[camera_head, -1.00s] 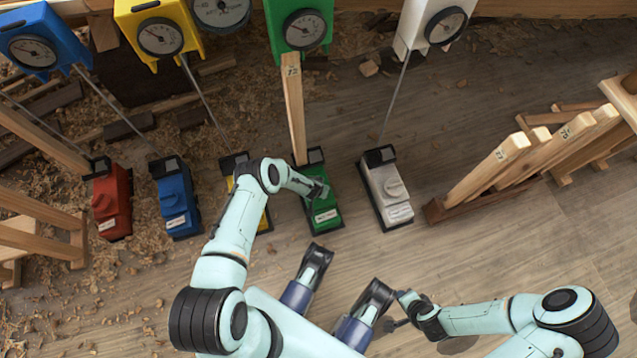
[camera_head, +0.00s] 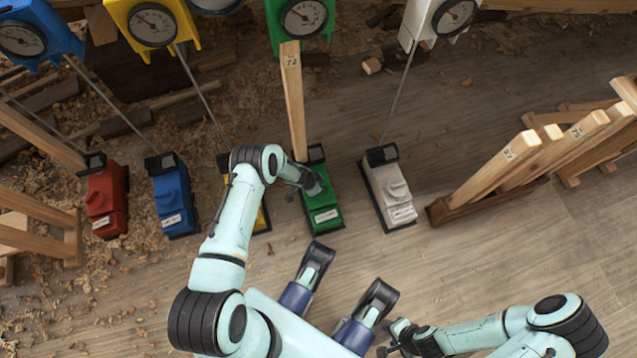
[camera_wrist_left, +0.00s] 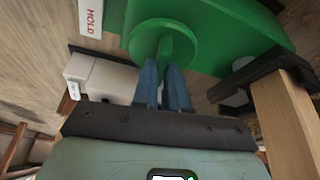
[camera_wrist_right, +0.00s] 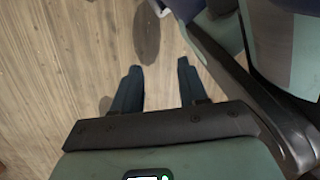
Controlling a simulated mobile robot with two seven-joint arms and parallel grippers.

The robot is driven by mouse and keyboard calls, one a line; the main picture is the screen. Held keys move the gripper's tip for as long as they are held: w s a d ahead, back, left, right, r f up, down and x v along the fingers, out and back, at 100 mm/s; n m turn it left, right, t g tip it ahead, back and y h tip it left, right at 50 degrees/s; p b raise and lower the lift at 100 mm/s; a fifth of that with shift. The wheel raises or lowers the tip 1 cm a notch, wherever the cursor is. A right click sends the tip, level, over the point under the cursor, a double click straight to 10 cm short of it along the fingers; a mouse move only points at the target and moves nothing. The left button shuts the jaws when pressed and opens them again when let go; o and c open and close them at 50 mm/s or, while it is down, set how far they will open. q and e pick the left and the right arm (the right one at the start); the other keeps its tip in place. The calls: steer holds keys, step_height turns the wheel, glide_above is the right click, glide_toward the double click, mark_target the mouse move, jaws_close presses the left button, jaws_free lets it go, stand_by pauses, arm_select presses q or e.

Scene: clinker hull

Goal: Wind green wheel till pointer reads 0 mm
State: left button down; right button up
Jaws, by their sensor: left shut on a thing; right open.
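The green winch unit (camera_head: 322,207) stands on the floor below a green box (camera_head: 300,40) with a round dial (camera_head: 306,17). The dial's pointer is too small to read. My left gripper (camera_head: 312,186) is at the unit's top. In the left wrist view the green wheel (camera_wrist_left: 150,32) has a raised green grip (camera_wrist_left: 168,50). My left fingers (camera_wrist_left: 165,75) are shut on this grip, and a "HOLD" label (camera_wrist_left: 90,18) shows beside the wheel. My right gripper (camera_head: 384,343) is low in the head view, open and empty above bare floor, as the right wrist view (camera_wrist_right: 160,75) shows.
A wooden post (camera_head: 293,105) marked 72 rises behind the green unit. A white unit (camera_head: 390,190) stands to its right; yellow (camera_head: 262,217), blue (camera_head: 173,197) and red (camera_head: 105,200) units stand to its left. A rack of wooden props (camera_head: 540,165) is at right. The floor in front is clear.

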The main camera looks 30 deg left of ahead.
arm_select(q)
steer(key=shift+m, duration=0.3)
arm_select(e)
steer(key=shift+s+f, duration=0.25)
steer(key=shift+s, duration=0.3)
arm_select(q)
steer(key=shift+a, duration=0.1)
steer(key=c, duration=1.2)
jaws_free()
steer(key=shift+o, duration=0.2)
steer(key=p+v, duration=0.6)
steer(key=v, duration=0.7)
steer(key=shift+r, duration=0.15)
arm_select(e)
steer(key=w+a+r+t, duration=0.1)
steer(key=w+r+t, duration=0.3)
steer(key=w+r, duration=0.5)
steer(key=w, duration=0.3)
steer(key=shift+w+a+r+n, duration=0.2)
steer(key=shift+a+n, duration=0.1)
steer(key=shift+a, duration=0.1)
arm_select(q)
steer(key=shift+a, duration=0.15)
